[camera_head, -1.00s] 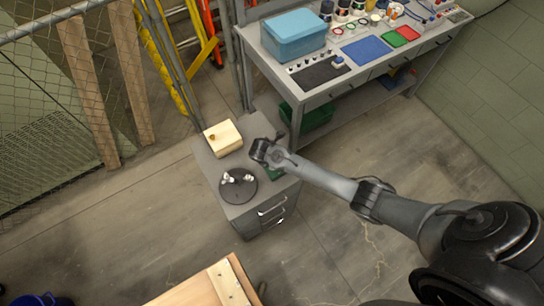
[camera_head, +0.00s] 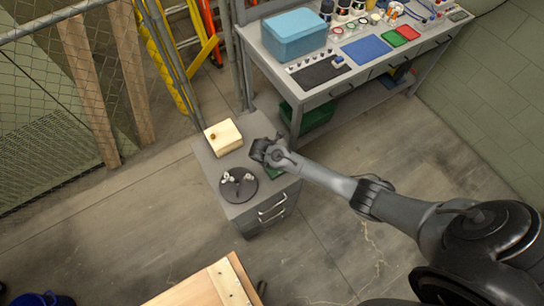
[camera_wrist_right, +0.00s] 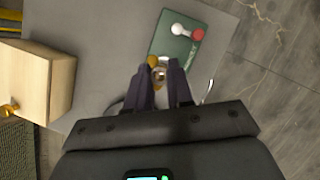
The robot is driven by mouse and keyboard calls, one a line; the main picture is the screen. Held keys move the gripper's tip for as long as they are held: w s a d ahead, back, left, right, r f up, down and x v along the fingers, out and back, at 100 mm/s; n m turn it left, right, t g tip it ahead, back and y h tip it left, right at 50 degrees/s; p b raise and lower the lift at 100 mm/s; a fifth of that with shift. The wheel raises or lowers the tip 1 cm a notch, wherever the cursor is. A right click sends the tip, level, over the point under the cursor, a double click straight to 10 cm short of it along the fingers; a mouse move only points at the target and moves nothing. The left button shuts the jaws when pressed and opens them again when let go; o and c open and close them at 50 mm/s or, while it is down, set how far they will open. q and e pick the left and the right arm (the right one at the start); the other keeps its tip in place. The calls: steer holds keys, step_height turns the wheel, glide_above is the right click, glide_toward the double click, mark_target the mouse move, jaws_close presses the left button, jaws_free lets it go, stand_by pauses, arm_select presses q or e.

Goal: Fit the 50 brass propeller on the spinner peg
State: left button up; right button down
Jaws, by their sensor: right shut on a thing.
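My right gripper (camera_head: 260,152) hangs over the right edge of the grey cabinet top. In the right wrist view its fingers (camera_wrist_right: 159,76) are shut on a small brass-coloured piece (camera_wrist_right: 154,61), which looks like the propeller; the fingers hide most of it, and I cannot read a number. A small brass-coloured part (camera_head: 212,135) stands on a pale wooden block (camera_head: 228,139), and also shows at the left of the wrist view (camera_wrist_right: 9,109). I cannot tell whether it is the spinner peg. My left gripper is not in view.
A dark round plate (camera_head: 238,195) with white pieces sits at the front of the cabinet (camera_head: 207,163). A green tray (camera_wrist_right: 166,43) with a white and red piece lies just beyond my right fingertips. A workbench (camera_head: 300,68) stands behind at the right.

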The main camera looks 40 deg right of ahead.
steer(key=shift+f, duration=0.35)
stand_by(0.3)
steer(key=shift+f+b, duration=0.3)
steer(key=shift+b, duration=0.05)
stand_by(0.4)
steer(key=shift+f, duration=0.35)
steer(key=shift+f+b, duration=0.35)
steer(key=shift+f, duration=0.3)
steer(key=shift+f, duration=0.1)
steer(key=shift+f+b, duration=0.25)
steer(key=shift+b, duration=0.15)
